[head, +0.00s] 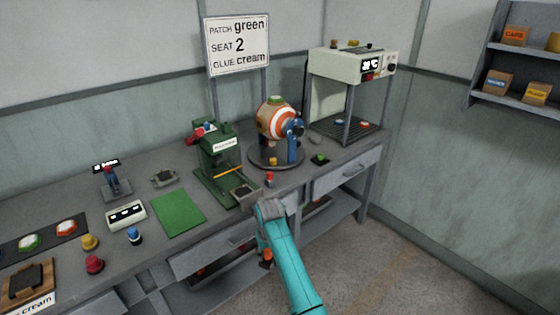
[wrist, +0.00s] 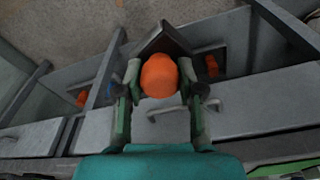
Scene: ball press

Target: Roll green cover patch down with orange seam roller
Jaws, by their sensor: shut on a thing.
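My gripper (wrist: 160,92) is shut on the orange seam roller (wrist: 160,75); its round orange end shows between the fingers in the wrist view, with a dark angular plate beyond it. In the head view my gripper is mostly hidden by my teal arm at the bench front; a small orange part (head: 266,259) shows beside the arm. The ball (head: 272,122), with orange and white rings, sits in a blue holder on a round base. A small green area (head: 277,100), seemingly the green cover patch, is on the ball's top. The roller is apart from the ball.
A sign (head: 237,45) reads patch green, seat 2, glue cream. A green press (head: 215,165) stands left of the ball, a cream machine (head: 350,65) right. A green mat (head: 177,213) lies on the bench. Drawers and a lower shelf are below my gripper.

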